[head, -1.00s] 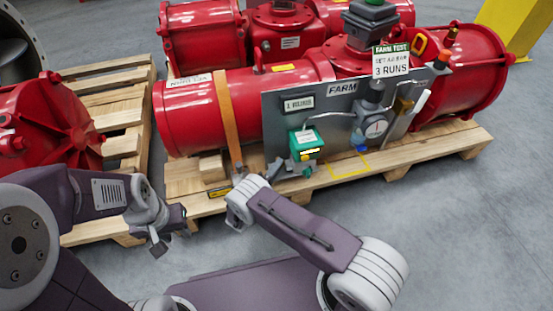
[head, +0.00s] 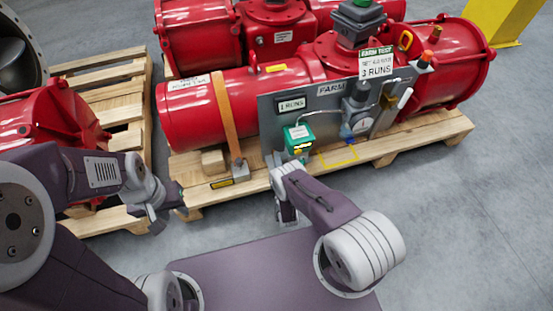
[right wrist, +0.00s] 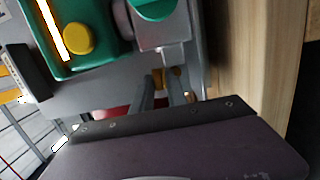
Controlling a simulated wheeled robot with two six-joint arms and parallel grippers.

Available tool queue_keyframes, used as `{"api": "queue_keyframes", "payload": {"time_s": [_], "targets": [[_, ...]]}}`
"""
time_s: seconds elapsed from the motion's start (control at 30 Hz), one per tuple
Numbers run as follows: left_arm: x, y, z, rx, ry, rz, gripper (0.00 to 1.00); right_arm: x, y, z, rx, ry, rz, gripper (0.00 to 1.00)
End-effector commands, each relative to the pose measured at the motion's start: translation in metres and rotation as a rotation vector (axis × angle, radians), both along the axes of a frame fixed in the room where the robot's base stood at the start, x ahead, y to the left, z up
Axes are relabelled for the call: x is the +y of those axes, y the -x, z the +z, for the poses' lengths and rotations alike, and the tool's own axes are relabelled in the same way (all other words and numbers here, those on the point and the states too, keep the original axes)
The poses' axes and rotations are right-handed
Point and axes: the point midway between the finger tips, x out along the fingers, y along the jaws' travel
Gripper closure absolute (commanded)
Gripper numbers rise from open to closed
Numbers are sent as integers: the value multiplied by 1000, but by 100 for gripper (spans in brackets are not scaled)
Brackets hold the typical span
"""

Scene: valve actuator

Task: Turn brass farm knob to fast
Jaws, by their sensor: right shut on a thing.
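The grey FARM panel (head: 335,128) stands upright in front of a red actuator. A green box (head: 298,139) with a yellow button is at its lower left; it also shows large in the right wrist view (right wrist: 95,22). My right gripper (right wrist: 165,82) is shut on a small brass knob (right wrist: 158,76) below the green box, mostly hidden by the fingers. In the head view my right wrist covers the knob. My left gripper (head: 168,207) is open and empty, off to the left beside the pallet.
The red actuator (head: 215,103) lies on a wooden pallet (head: 400,140), held by an orange strap (head: 227,115). A white sign (head: 376,64) reads 3 RUNS; a panel display (head: 291,104) seems to read 1 RUNS. Another red actuator (head: 50,125) stands at left. The floor at right is clear.

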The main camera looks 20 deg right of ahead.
Motion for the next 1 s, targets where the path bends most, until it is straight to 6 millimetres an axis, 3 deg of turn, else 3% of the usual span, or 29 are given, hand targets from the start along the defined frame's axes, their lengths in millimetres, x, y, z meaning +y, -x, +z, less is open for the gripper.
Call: {"api": "queue_keyframes", "payload": {"time_s": [0.53,0.57,0.6,1.0], "targets": [[0,0,3,0,0,0,64,0,-3,6,-18,1,24,100],[0,0,3,0,0,0,64,0,-3,6,-18,1,24,76],[0,0,3,0,0,0,64,0,-3,6,-18,1,24,65],[0,0,0,0,0,0,64,2,-4,2,-8,2,22,65]]}}
